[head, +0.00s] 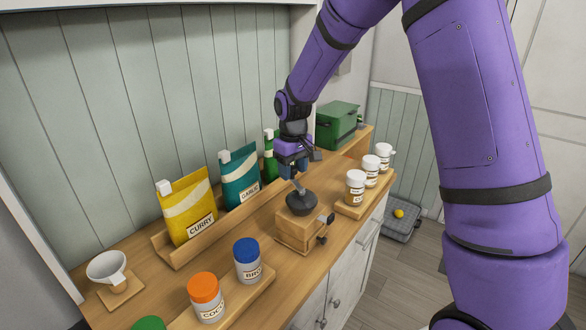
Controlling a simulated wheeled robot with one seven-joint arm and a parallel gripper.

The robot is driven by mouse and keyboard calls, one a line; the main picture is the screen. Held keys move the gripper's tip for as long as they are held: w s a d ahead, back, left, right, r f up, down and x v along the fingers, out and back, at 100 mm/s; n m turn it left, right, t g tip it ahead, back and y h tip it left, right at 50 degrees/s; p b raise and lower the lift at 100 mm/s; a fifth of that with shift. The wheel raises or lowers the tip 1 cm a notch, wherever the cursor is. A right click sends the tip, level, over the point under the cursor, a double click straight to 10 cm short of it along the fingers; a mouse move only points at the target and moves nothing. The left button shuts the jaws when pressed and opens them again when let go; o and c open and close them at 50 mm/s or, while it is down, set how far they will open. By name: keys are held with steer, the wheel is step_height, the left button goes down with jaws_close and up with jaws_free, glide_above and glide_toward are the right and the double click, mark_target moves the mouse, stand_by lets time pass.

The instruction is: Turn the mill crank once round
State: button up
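The mill (296,233) is a small wooden box with a dark grey bowl-shaped top (301,204). It stands on the wooden counter near its front edge. A light crank arm (297,185) rises from the dark top towards the upper left. A small dark knob (322,240) shows on the mill's front side. My gripper (294,172) points down just above and behind the mill, at the upper end of the crank. Its fingers are small and dark here. I cannot tell whether they touch the crank or how far apart they are.
Orange-lidded (207,300) and blue-lidded (247,262) jars stand front left. Several white-lidded jars (355,190) stand right. A white cup (106,267) and green box (337,125) stand farther out.

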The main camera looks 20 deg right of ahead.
jaws_close()
steer(key=shift+d+m, duration=0.15)
steer(key=shift+m, duration=0.15)
steer(key=d+m, duration=0.1)
steer(key=m, duration=0.1)
steer(key=shift+d+m, duration=0.15)
steer(key=shift+m, duration=0.15)
steer(key=d+m, duration=0.1)
steer(key=m, duration=0.2)
steer(key=shift+s+d+m, duration=0.3)
steer(key=shift+s+d, duration=0.1)
steer(key=shift+s+d+m, duration=0.4)
steer(key=shift+s+m, duration=0.05)
steer(key=shift+m, duration=0.7)
steer(key=shift+s+d+m, duration=0.35)
steer(key=shift+s+m, duration=0.05)
steer(key=shift+m, duration=0.8)
steer(key=shift+s+d+m, duration=0.4)
steer(key=shift+s+m, duration=0.05)
steer(key=shift+m, duration=0.7)
